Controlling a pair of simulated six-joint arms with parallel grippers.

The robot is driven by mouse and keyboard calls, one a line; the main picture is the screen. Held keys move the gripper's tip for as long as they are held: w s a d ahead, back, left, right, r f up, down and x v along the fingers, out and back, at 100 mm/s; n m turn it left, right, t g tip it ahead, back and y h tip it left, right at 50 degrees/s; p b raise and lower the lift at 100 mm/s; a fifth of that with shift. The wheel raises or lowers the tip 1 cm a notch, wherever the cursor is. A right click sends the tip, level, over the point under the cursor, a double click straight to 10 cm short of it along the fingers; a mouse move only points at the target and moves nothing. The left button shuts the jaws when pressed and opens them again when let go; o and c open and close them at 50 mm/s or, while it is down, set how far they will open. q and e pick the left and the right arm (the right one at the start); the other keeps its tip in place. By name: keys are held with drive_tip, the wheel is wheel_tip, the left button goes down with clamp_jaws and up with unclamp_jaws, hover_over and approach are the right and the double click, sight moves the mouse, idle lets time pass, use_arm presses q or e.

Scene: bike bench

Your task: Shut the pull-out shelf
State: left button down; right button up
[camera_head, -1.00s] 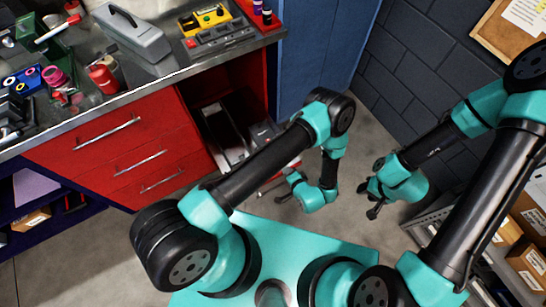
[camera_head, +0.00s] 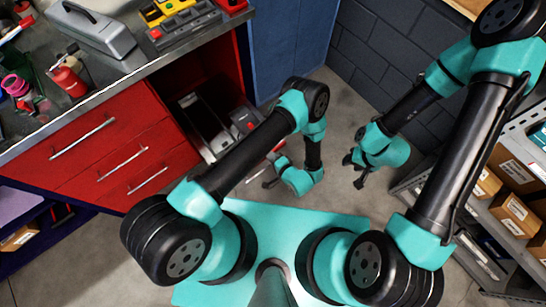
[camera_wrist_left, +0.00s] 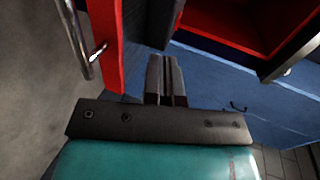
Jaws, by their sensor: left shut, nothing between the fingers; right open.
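The pull-out shelf (camera_head: 203,128) stands out of the open bay at the right end of the red cabinet, with grey and dark items on it. My left forearm hides part of it. My left gripper (camera_head: 268,178) is shut and empty, low beside the shelf's outer end; I cannot tell whether it touches. In the left wrist view the shut fingers (camera_wrist_left: 166,80) are just right of a red panel (camera_wrist_left: 105,42) with a metal bar handle (camera_wrist_left: 77,38), which looks like the shelf's front. My right gripper (camera_head: 353,172) is open and empty, off to the right.
The red cabinet has several closed drawers (camera_head: 125,150) under a cluttered worktop (camera_head: 110,82). A blue cabinet (camera_head: 290,45) stands behind the bay. A rack with cardboard boxes (camera_head: 512,213) is at the right. Bare floor (camera_head: 340,195) lies between my grippers.

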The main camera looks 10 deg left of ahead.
use_arm(q)
drive_tip(key=x, duration=1)
drive_tip(key=shift+w+a+r, duration=0.15)
drive_tip(key=shift+a+r, duration=0.05)
drive_tip(key=shift+r, duration=0.15)
drive_tip(key=shift+w+a, duration=0.25)
drive_tip(key=shift+w, duration=0.05)
drive_tip(key=shift+a, duration=0.1)
